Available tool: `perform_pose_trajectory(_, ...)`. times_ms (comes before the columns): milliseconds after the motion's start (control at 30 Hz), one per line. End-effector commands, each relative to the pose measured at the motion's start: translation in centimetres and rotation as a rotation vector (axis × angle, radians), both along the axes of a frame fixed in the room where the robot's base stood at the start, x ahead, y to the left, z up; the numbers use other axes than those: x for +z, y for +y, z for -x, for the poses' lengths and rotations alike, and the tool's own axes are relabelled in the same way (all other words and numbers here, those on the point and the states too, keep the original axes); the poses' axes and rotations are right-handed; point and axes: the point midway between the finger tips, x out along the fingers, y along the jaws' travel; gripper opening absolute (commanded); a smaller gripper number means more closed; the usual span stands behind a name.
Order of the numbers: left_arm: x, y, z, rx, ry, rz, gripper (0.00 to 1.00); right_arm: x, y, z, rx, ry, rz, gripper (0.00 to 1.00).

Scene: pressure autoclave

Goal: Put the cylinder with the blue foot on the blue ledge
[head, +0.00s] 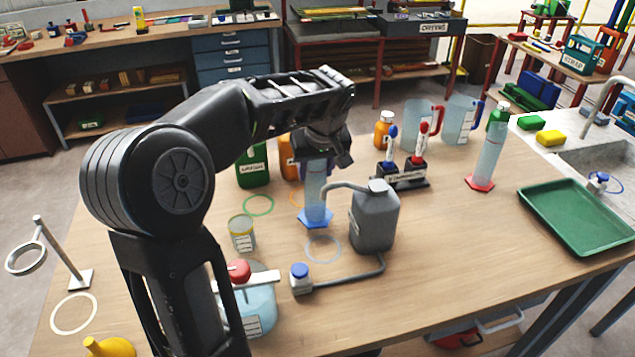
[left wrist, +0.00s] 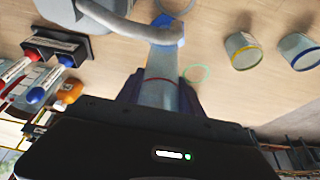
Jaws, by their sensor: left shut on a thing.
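The clear cylinder with the blue foot (head: 316,190) is upright in my left gripper (head: 325,150), which is shut on its upper part. Its blue foot shows at or just above the wooden table; I cannot tell if it touches. The left wrist view shows the cylinder (left wrist: 161,68) between the dark fingers, its blue foot beyond. A second cylinder, with a red foot (head: 487,155) and a green bottle behind its top, stands at the right of the table. I cannot make out a blue ledge for certain. My right gripper is not in view.
A grey can with a spout (head: 374,218) stands close right of the held cylinder, its spout reaching toward it. Coloured rings mark the table, one white ring (head: 323,248) in front. Green and orange bottles stand behind. A green tray (head: 580,216) lies at right; mid-right table is clear.

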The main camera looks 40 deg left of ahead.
Motion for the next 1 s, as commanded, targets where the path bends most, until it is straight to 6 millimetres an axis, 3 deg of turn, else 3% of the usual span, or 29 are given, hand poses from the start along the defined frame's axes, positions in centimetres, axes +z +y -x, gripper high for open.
perform_pose_trajectory(267,-0.2,0.0,0.0,0.000,0.000,0.000,0.00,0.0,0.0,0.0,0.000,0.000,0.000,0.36)
perform_pose_trajectory(567,-3.6,0.0,0.0,-0.001,0.000,0.000,0.00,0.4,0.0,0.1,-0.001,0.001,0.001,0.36)
perform_pose_trajectory(967,-4.2,0.0,0.0,-0.001,-0.002,0.000,0.00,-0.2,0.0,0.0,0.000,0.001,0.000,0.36)
perform_pose_trajectory(1000,-4.0,0.0,0.0,-0.001,-0.002,0.000,0.47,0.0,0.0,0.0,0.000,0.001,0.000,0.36)
